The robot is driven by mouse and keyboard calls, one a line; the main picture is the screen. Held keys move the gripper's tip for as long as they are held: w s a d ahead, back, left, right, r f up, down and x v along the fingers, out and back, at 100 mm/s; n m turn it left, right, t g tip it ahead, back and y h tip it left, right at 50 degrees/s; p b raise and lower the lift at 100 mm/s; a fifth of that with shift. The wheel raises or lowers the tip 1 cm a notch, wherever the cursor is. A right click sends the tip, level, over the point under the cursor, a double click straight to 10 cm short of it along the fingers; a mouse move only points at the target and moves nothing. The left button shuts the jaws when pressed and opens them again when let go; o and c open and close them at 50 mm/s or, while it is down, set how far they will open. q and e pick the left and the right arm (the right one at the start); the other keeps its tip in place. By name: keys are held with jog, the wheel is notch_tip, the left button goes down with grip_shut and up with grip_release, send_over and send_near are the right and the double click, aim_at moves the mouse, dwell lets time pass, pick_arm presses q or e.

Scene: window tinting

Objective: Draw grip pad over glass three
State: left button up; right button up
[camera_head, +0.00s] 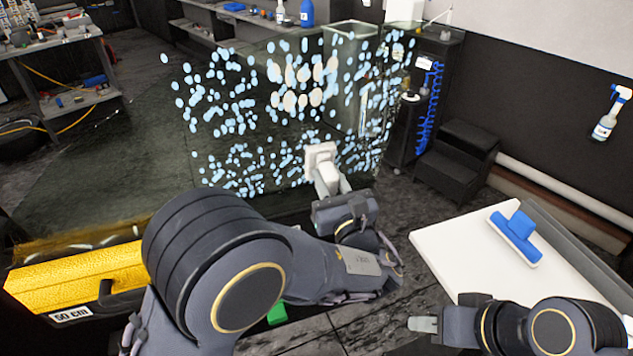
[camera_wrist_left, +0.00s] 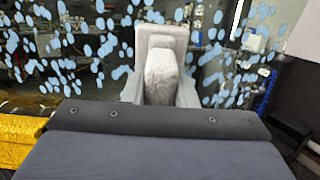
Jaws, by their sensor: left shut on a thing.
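The glass pane (camera_head: 225,150) stands upright in front of me, covered with light-blue droplet spots, with a cluster of cream spots at its upper middle. My left gripper (camera_head: 330,188) is shut on the white grip pad (camera_head: 321,157), low on the right half of the pane. In the left wrist view the pad (camera_wrist_left: 160,70) sits between the fingers, its flat head toward the spotted glass (camera_wrist_left: 75,45). I cannot tell whether the pad touches the glass. My right gripper (camera_head: 424,324) is low at the front, near the white board, with nothing visible in it; its finger gap is unclear.
A white board (camera_head: 455,250) at the right carries a blue squeegee-like tool (camera_head: 516,238). A yellow case (camera_head: 75,283) marked "50 cm" lies at the left. A green block (camera_head: 277,314) sits beside my left arm. Black steps (camera_head: 455,160) stand behind right.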

pick_arm(q)
jog(key=shift+w+d+r, duration=0.15)
jog(key=shift+w+d, duration=0.05)
jog(key=shift+s, duration=0.1)
jog(key=shift+s+d+f, duration=0.15)
jog(key=shift+s+f, duration=0.05)
jog(key=shift+s, duration=0.05)
jog(key=shift+b+v, duration=0.65)
jog(key=shift+v, duration=1.95)
